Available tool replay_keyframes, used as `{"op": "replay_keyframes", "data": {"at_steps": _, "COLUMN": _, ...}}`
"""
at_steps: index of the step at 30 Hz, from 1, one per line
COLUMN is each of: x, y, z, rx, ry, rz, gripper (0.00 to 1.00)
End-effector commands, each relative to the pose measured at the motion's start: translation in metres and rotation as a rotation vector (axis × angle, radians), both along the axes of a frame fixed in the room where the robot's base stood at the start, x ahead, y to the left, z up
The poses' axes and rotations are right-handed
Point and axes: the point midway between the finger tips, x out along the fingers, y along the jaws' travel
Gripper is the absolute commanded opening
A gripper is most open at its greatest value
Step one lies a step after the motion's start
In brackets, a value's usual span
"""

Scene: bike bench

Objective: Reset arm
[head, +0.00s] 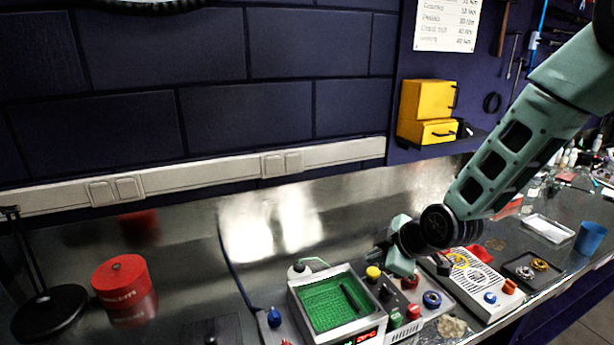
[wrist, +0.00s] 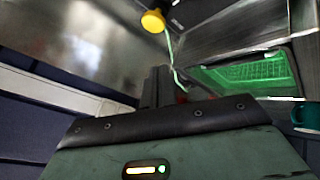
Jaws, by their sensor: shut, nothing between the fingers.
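My arm reaches in from the upper right of the head view and bends down over the bench. My gripper (head: 374,256) is low over the control box, just above and behind a yellow knob (head: 374,272). In the wrist view the dark fingers (wrist: 157,86) are together with nothing between them. The yellow knob also shows in the wrist view (wrist: 152,21). The fingertips are small and partly hidden by the wrist in the head view, so I cannot tell whether they touch anything.
A tank with a green basket (head: 330,306) stands left of my gripper. A red tin (head: 124,280) and a dark lamp base (head: 50,312) stand farther left. A white panel (head: 472,285), a dark tray (head: 532,270) and a blue cup (head: 590,238) lie right.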

Motion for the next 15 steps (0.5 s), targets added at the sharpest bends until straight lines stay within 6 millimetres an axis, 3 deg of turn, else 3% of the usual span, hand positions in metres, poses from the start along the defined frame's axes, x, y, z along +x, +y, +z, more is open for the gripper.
{"op": "replay_keyframes", "data": {"at_steps": 1, "x": -0.017, "y": 0.015, "z": 0.004, "rx": -0.002, "ry": 0.049, "rz": -0.001, "gripper": 0.0}}
{"op": "replay_keyframes", "data": {"at_steps": 6, "x": -0.105, "y": 0.052, "z": 0.021, "rx": -0.023, "ry": 0.312, "rz": -0.121, "gripper": 0.0}}
{"op": "replay_keyframes", "data": {"at_steps": 12, "x": -0.217, "y": 0.063, "z": 0.042, "rx": -0.083, "ry": 0.562, "rz": -0.337, "gripper": 0.0}}
{"op": "replay_keyframes", "data": {"at_steps": 15, "x": -0.259, "y": 0.059, "z": 0.049, "rx": -0.11, "ry": 0.638, "rz": -0.43, "gripper": 0.0}}
